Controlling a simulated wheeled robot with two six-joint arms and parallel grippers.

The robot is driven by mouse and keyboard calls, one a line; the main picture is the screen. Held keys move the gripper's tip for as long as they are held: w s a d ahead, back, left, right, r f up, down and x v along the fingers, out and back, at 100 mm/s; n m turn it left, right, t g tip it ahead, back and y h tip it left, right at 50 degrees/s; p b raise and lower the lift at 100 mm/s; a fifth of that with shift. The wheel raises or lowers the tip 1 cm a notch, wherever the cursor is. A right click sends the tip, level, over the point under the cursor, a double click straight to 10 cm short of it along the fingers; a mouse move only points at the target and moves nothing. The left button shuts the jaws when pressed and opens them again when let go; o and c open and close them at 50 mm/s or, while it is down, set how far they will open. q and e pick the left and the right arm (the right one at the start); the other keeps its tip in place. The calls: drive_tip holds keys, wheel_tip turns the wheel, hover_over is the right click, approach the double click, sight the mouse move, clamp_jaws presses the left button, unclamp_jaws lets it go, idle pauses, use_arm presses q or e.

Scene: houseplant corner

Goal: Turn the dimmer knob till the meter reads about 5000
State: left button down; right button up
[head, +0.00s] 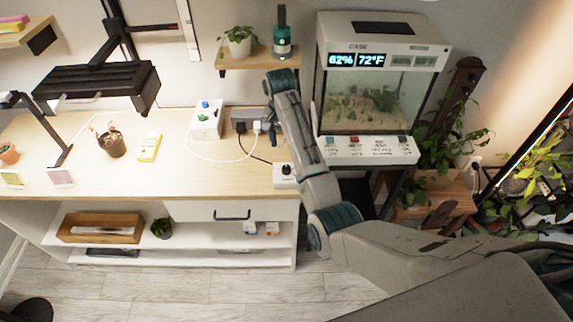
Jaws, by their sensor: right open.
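The dimmer knob (286,168) is a small black knob on a white box at the right front edge of the wooden bench. A yellow handheld device with a pale face (150,147), apparently the meter, lies on the bench left of centre; its reading is too small to make out. My right arm reaches up from the lower right and bends down at the wrist. My right gripper (273,138) is open, mostly hidden beside the forearm, just above and left of the knob in the picture. Contact with the knob is not visible. My left gripper is out of view.
A white switch box (206,120) and a dark power strip (246,118) with white plugs and cables lie behind the knob. A glass terrarium (375,95) stands to the right. A small potted plant (111,142) and a black lamp (97,88) are at left.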

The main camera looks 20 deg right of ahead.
sight(286, 167)
drive_tip(key=f+p, duration=0.1)
drive_tip(key=f, duration=0.4)
drive_tip(key=f+p, duration=0.1)
drive_tip(key=f, duration=0.4)
drive_tip(key=shift+s+d+f+p, duration=0.1)
drive_tip(key=shift+d+f+p, duration=0.1)
drive_tip(key=shift+f+p, duration=0.2)
drive_tip(key=shift+c, duration=0.4)
drive_tip(key=c, duration=0.9)
drive_tip(key=shift+r, duration=0.1)
